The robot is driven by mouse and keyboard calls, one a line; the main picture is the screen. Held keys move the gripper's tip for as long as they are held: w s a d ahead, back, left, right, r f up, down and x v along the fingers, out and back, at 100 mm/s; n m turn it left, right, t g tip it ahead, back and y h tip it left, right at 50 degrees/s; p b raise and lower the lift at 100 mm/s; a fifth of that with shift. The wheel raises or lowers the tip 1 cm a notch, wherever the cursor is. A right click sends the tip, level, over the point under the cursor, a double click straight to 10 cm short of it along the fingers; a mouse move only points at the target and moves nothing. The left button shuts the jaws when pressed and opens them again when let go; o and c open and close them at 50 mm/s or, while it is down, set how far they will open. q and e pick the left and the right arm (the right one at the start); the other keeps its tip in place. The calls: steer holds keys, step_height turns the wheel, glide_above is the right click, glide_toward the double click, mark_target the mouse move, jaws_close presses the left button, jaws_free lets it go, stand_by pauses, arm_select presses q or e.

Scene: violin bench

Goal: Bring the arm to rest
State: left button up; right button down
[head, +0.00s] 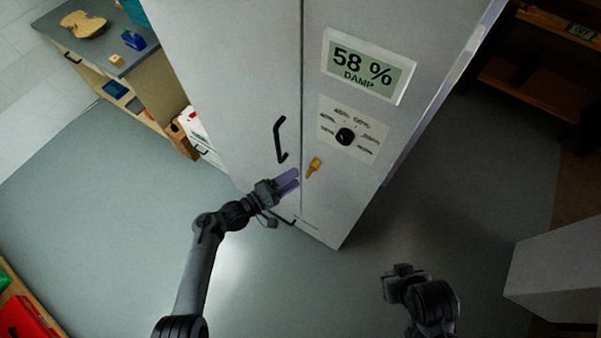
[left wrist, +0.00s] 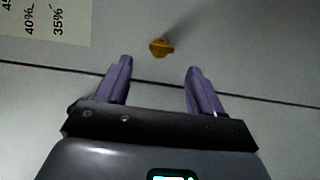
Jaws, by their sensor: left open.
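My left gripper (head: 287,181) is raised in front of the grey cabinet (head: 225,80), just left of an orange-yellow key (head: 313,167) on the cabinet front. In the left wrist view the left gripper (left wrist: 160,85) has its two purple fingers apart with nothing between them. The key (left wrist: 161,48) shows beyond the fingertips, apart from them. My right gripper (head: 402,270) is at the lower right of the head view, away from the cabinet; its fingers are not clear.
A workbench (head: 110,45) stands at the upper left. A red box (head: 27,318) is at the lower left. Open floor (head: 100,210) lies left of my left arm.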

arm_select(q)
steer(key=s+a+f+g+y+p, duration=0.1)
steer(key=s+a+p, duration=0.15)
steer(key=s, duration=0.55)
steer(key=s+a+f+g+y+p, duration=0.15)
steer(key=s+p, duration=0.25)
steer(key=s, duration=0.5)
steer(key=s+a+r+m+g+y+p, duration=0.1)
steer(key=s+a+r+m+y, duration=0.3)
steer(key=r, duration=0.4)
steer(key=s+a+r+m+g+y+p, duration=0.1)
steer(key=s+a+r+m+g+y, duration=0.2)
steer(key=a+r, duration=0.6)
steer(key=s+m+y, duration=0.2)
steer(key=s+y, duration=0.1)
steer(key=y, duration=0.1)
steer(key=shift+s+a+r+g+y+p, duration=0.15)
steer(key=shift+g+y+p, duration=0.2)
steer(key=shift+p, duration=0.05)
